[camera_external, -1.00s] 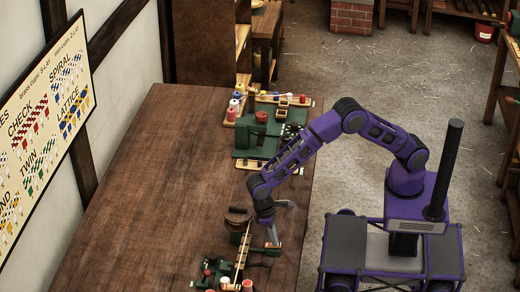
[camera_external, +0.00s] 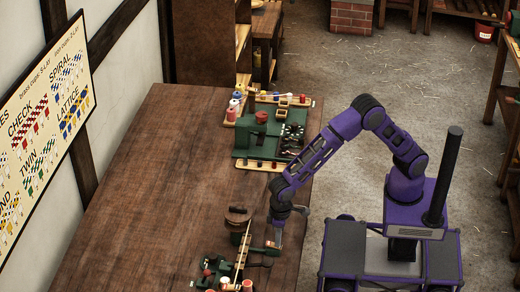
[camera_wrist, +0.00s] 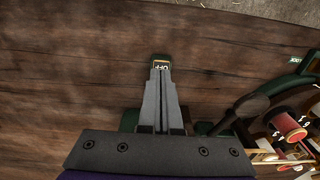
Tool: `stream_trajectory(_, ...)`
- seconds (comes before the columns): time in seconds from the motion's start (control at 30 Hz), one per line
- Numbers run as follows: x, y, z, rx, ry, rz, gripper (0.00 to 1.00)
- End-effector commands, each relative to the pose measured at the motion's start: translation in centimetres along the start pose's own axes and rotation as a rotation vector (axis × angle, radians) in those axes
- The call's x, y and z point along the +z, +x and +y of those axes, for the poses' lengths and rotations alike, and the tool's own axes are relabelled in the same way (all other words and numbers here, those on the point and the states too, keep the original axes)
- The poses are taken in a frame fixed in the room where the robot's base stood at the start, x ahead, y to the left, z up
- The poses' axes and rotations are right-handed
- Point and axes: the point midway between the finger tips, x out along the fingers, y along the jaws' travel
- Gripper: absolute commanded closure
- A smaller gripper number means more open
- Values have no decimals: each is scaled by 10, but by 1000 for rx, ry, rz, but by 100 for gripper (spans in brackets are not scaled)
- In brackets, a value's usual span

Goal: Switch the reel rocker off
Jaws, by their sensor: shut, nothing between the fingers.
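The reel rocker appears to be the small dark green block at the end of the green fixture in the wrist view (camera_wrist: 160,58). Its pale label reads OFF, seen upside down. My gripper (camera_wrist: 160,75) is shut and empty, with its fingertips over the label's near edge and hiding part of the block. I cannot tell whether they touch it. In the external view my gripper (camera_external: 278,243) points down at the right end of the fixture near the table's right edge. The rocker's tilt is not clear.
The wooden table (camera_external: 150,180) is largely clear on its left. A brown round reel (camera_external: 238,215) stands left of my gripper. A green machine (camera_external: 258,138) with spools is farther back. A red spool (camera_wrist: 286,124) and a dark knobbed lever (camera_wrist: 252,104) lie right in the wrist view.

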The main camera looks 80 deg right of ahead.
Motion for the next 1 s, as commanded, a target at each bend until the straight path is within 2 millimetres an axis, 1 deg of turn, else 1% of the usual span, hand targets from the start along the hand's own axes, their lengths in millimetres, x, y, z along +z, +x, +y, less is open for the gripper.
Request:
stream_trajectory(0.03,-1,8,3,7,2,-3,100)
stream_trajectory(0.4,-18,8,6,8,4,2,100)
stream_trajectory(0.73,-20,6,7,9,7,4,100)
stream_trajectory(0.87,-19,-7,7,8,6,3,100)
stream_trajectory(0.97,-16,-26,5,6,3,2,100)
stream_trajectory(1.0,-15,-35,4,4,2,1,100)
